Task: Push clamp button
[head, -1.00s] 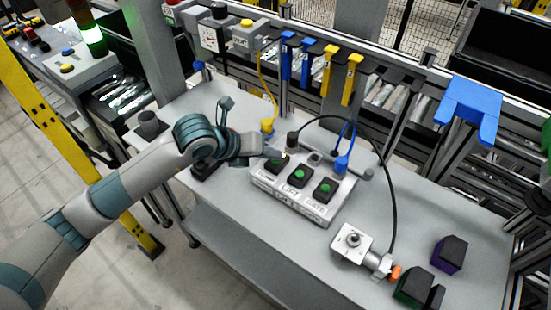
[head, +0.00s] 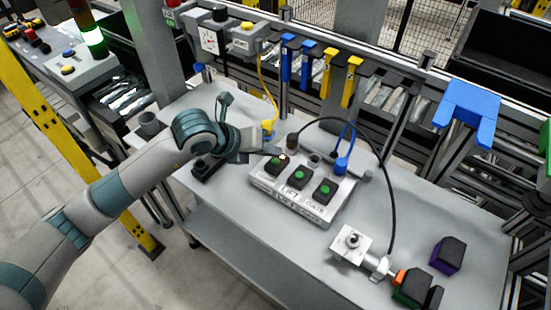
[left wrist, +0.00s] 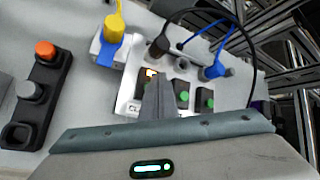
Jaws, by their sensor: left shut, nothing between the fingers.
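The button box (head: 318,211) is a pale grey box on the table with three black button blocks. The clamp block (head: 275,167) is leftmost, with green on it and a small bright spot at its far end. In the left wrist view, a yellow-orange glow shows on the clamp block (left wrist: 152,73), partly hidden behind my fingers. The lift button (head: 299,175) and gate button (head: 325,188) are green. My left gripper (head: 276,150) is shut and empty, its tips by the clamp block; I cannot tell whether they touch it. The wrist view shows its fingers (left wrist: 158,86) too. My right gripper is out of view.
Yellow and blue plugs (head: 341,163) with cables stand behind the box. A black holder with an orange-topped button (left wrist: 45,50) lies left of it. A metal fixture (head: 352,243) and dark blocks (head: 449,254) lie to the right. The table front is clear.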

